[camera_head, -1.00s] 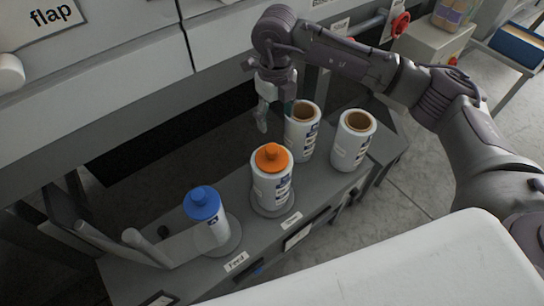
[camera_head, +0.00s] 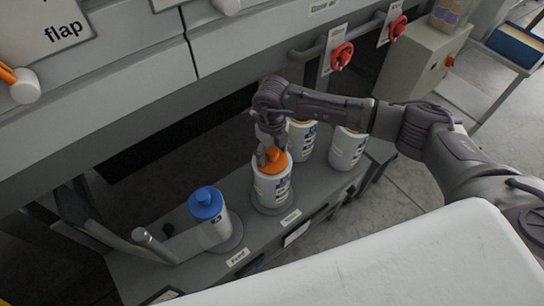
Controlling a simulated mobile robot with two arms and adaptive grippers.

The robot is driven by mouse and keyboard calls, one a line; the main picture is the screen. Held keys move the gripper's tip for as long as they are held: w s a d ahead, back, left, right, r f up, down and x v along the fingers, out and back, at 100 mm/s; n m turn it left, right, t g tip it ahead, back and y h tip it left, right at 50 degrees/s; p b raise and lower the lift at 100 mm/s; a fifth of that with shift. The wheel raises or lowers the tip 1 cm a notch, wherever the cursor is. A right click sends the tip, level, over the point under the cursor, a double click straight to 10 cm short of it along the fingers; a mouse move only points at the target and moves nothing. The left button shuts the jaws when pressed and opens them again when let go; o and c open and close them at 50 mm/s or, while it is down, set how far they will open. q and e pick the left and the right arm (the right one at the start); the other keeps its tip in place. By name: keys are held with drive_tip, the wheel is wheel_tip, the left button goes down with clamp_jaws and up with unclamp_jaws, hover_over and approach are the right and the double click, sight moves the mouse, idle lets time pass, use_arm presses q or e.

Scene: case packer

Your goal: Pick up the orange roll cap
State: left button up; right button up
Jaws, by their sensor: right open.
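The orange roll cap (camera_head: 274,160) sits on top of a white roll (camera_head: 273,186) that stands upright on the grey shelf. My right gripper (camera_head: 264,158) points down at the cap's upper left side. Its fingers are open and partly hidden against the cap, and I cannot tell whether they touch it. My left gripper is not in view.
A roll with a blue cap (camera_head: 207,204) stands to the left on the shelf (camera_head: 178,268). Two more white rolls, one of them here (camera_head: 348,148), stand behind on the right, partly hidden by my arm. Red knobs (camera_head: 342,55) stick out from the machine above.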

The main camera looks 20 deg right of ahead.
drive_tip(key=shift+c, duration=0.4)
clamp_jaws()
drive_tip(key=shift+r, duration=0.1)
